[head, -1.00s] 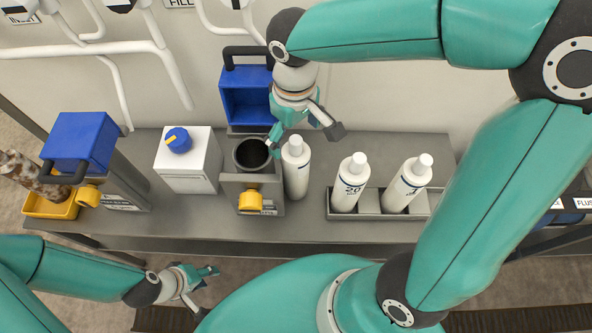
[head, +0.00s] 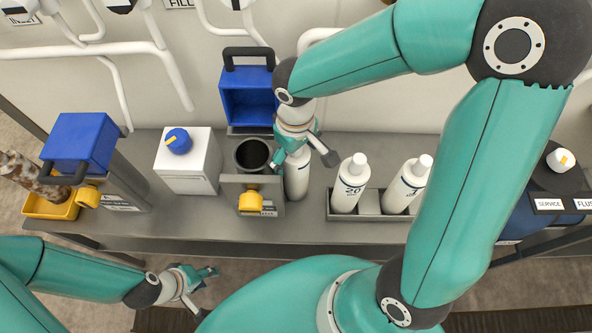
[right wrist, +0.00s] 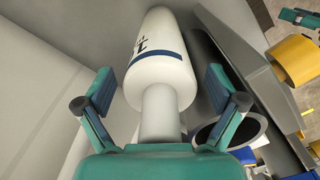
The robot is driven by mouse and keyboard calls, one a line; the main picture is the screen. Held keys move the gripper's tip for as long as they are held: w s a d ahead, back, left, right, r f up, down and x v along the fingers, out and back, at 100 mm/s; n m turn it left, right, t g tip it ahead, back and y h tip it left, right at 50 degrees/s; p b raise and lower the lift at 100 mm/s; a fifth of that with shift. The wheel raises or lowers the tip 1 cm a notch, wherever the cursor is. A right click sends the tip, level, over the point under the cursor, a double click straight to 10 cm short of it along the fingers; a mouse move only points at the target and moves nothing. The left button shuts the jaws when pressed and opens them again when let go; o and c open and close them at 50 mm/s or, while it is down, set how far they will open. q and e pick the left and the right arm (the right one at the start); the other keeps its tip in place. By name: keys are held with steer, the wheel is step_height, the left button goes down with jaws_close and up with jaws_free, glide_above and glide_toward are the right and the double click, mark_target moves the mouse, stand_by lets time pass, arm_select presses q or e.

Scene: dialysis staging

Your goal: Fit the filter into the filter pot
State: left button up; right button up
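A white filter (head: 298,184) with a dark blue band and a narrower neck stands upright beside the filter pot (head: 252,153). The pot is an open dark cylinder in a grey housing with a yellow knob (head: 250,201); its blue lid (head: 247,96) is swung up behind. My right gripper (head: 306,157) is open over the filter's top. In the right wrist view, its fingers stand either side of the filter (right wrist: 160,65), with visible gaps. The pot's dark rim (right wrist: 235,133) shows to the right. My left gripper (head: 208,277) is open and empty in front of the bench.
Two more white bottles (head: 349,185) stand in a grey rack (head: 371,206) to the right. A white box with a blue knob (head: 188,165) is left of the pot. Far left are a closed blue-lidded unit (head: 80,143) and a brown-stained cylinder in a yellow tray (head: 50,209).

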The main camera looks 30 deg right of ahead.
jaws_close()
stand_by(0.3)
steer(key=shift+r, duration=0.1)
